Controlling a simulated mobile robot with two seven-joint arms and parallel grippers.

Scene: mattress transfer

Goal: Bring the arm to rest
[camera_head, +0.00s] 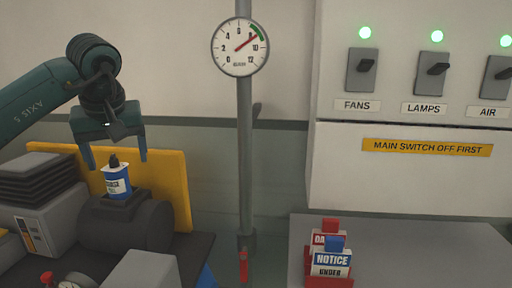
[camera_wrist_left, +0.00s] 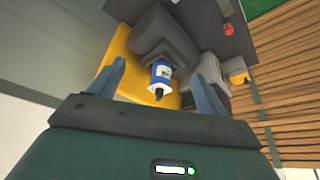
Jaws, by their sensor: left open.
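My left arm comes in from the left in the head view, and its left gripper (camera_head: 115,157) points down with its two fingers apart. A blue and white bottle (camera_head: 117,184) with a dark cap stands upright on a dark rounded machine (camera_head: 145,227), just below the gripper. In the left wrist view, the bottle (camera_wrist_left: 161,76) shows between and beyond the two open fingers (camera_wrist_left: 158,85). My right gripper is not in view.
A yellow panel (camera_head: 172,170) stands behind the machine. A pipe (camera_head: 245,150) with a round gauge (camera_head: 240,47) rises to the right. A control panel (camera_head: 420,180) has several switches with green lights. A grey table (camera_head: 430,250) holds a red rack with notice tags (camera_head: 331,262).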

